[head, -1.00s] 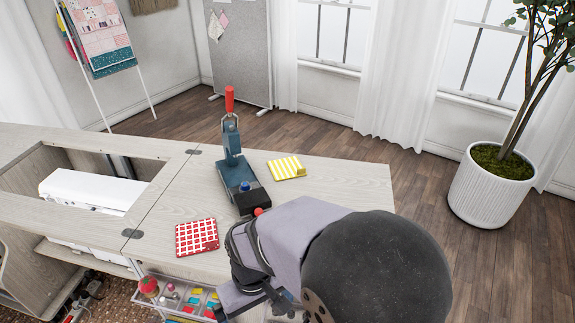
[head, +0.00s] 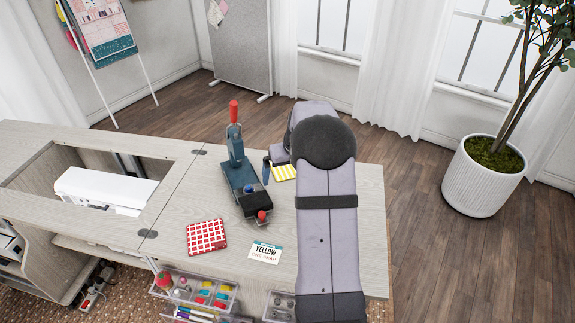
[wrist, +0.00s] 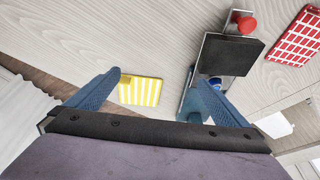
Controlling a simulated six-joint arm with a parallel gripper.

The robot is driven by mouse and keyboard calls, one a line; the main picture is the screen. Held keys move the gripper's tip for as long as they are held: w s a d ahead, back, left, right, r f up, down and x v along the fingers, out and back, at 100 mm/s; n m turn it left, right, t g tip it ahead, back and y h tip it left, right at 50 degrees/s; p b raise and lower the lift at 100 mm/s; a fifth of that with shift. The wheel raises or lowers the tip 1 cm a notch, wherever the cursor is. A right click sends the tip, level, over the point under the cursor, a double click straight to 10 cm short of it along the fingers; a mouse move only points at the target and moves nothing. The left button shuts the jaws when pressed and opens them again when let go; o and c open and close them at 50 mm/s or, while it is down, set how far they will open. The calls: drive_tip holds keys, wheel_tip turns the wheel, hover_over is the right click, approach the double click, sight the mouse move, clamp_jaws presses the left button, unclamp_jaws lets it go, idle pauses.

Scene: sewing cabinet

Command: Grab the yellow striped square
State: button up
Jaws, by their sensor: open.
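The yellow and white striped square (head: 284,173) lies flat on the cabinet top near its back edge, partly covered by my arm in the head view. In the wrist view the striped square (wrist: 140,91) lies between my gripper's two blue fingers, nearer the left one. My gripper (wrist: 160,95) is open and empty, its fingers spread wide. In the head view one blue finger (head: 266,166) shows just left of the square. I cannot tell how high the fingers are above the top.
A blue press with a red handle (head: 238,160) stands close left of the square; it also fills the space by the right finger in the wrist view (wrist: 228,58). A red checked square (head: 206,236) and a "YELLOW ONE SNAP" card (head: 265,253) lie nearer the front.

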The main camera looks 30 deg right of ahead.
sight(286, 172)
drive_tip(key=w+d, duration=0.3)
drive_tip(key=d, duration=0.2)
drive_tip(key=shift+t+h, duration=0.3)
drive_tip(key=shift+t, duration=0.1)
drive_tip(key=shift+p+x, duration=1.1)
drive_tip(key=shift+x, duration=2.4)
drive_tip(key=shift+a, duration=0.15)
drive_tip(key=c, duration=0.9)
